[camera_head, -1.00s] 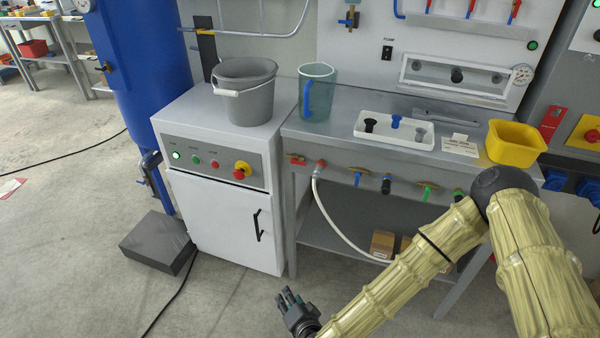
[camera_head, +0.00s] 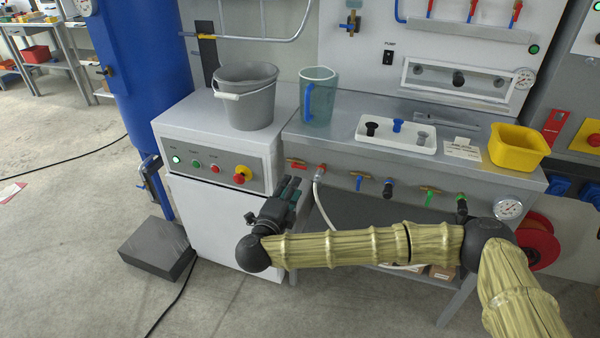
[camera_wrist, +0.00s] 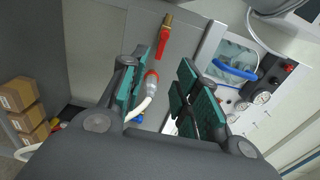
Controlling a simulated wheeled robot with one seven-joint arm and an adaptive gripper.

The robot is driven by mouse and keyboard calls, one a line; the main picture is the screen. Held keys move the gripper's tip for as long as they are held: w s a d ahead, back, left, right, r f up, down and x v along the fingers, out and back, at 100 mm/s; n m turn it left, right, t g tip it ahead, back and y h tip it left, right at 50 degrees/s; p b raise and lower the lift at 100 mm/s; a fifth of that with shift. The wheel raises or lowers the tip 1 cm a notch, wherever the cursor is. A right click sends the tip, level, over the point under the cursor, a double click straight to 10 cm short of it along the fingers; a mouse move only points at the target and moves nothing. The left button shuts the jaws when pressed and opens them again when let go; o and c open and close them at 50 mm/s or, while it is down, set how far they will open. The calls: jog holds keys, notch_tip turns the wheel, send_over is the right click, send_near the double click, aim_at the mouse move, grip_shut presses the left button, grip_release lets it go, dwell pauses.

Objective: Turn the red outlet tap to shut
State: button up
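The red outlet tap (camera_head: 297,163) sits on the front face of the bench, at its left end. Its red lever lies roughly along that face. In the wrist view the red lever (camera_wrist: 163,42) shows beyond and between my fingers, with a brass end. In the wrist view my gripper's fingers (camera_wrist: 170,68) are spread.
A blue tap (camera_head: 358,181) and a green tap (camera_head: 429,190) sit further right. A white cabinet (camera_head: 215,212) with a control panel stands left of the bench. A jug (camera_head: 320,95), a grey bucket (camera_head: 246,97) and a yellow bin (camera_head: 517,146) stand above.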

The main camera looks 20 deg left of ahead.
aim_at(302, 168)
jog(key=w, duration=0.8)
jog(key=shift+w+d, duration=0.1)
jog(key=shift+w, duration=0.05)
grip_shut()
